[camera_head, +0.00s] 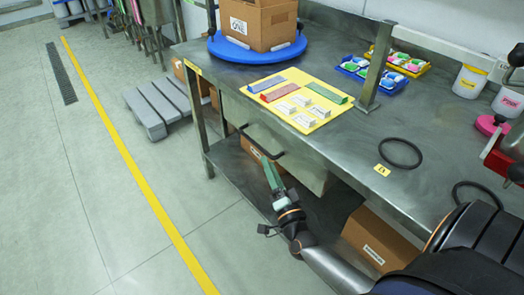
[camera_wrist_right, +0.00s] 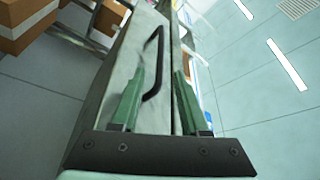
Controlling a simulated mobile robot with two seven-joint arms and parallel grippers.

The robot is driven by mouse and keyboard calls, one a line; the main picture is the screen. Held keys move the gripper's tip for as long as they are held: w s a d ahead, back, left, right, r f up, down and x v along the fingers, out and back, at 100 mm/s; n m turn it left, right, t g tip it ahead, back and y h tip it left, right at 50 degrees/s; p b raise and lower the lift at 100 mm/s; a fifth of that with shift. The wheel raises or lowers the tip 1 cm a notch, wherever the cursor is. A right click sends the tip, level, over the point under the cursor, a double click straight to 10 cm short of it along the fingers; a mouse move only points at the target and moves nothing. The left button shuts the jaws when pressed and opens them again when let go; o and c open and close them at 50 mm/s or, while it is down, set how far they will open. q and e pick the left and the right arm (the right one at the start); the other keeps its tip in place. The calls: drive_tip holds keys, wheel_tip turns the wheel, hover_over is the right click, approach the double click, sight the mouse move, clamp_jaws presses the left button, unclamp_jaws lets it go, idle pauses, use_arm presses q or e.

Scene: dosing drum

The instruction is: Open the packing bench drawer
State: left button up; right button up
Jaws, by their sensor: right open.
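The packing bench (camera_head: 345,150) has a grey metal drawer (camera_head: 308,172) under its top. The drawer front also shows in the right wrist view (camera_wrist_right: 122,70). It appears shut, close under the bench edge. A black bar handle (camera_head: 258,143) is on the front; it also shows in the right wrist view (camera_wrist_right: 157,50). My right gripper (camera_head: 270,168) has green fingers, points at the handle and is open. In the right wrist view (camera_wrist_right: 160,85) the handle lies between the two fingers' directions; I cannot tell whether they touch it. My left gripper is not in view.
On the bench stand a blue turntable (camera_head: 225,50) with a carton (camera_head: 262,25), a yellow card tray (camera_head: 318,118) and a black ring (camera_head: 400,153). Cartons (camera_head: 378,240) sit on the lower shelf (camera_head: 240,170).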

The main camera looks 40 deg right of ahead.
sight(262, 148)
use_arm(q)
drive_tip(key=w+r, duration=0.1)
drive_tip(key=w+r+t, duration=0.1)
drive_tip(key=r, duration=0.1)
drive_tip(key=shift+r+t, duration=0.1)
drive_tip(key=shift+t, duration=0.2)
use_arm(e)
drive_tip(key=x, duration=0.6)
drive_tip(key=shift+w, duration=0.3)
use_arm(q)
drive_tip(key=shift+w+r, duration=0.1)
use_arm(e)
clamp_jaws()
idle(0.4)
